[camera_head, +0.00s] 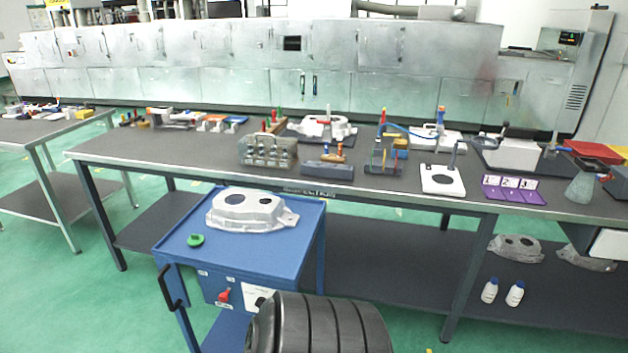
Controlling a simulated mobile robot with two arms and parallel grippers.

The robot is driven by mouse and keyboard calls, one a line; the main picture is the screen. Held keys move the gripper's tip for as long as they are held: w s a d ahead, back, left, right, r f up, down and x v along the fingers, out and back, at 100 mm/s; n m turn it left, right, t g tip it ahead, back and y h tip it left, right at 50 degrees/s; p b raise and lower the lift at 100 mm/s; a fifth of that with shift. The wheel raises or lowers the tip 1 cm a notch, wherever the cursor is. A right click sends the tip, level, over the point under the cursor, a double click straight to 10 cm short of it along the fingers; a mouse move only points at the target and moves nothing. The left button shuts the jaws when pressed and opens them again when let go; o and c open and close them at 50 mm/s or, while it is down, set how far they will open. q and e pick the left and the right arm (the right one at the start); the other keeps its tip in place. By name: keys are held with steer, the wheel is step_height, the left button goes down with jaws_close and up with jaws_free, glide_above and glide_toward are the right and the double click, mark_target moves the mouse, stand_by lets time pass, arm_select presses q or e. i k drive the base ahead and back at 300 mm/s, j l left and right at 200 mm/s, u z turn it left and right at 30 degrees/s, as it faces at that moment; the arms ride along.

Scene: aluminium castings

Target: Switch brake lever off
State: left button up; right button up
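A blue cart (255,262) stands in front of the long workbench. Neither of my grippers is in view.
A silver casting (248,212) and a green round knob-like part (195,240) lie on the cart top. A black handle (169,288) sticks out at its front left. The long grey workbench (215,165) behind holds fixtures and tools. Green floor is open at left.

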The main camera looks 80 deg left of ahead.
mark_target(222, 297)
steer(key=u, duration=3.4)
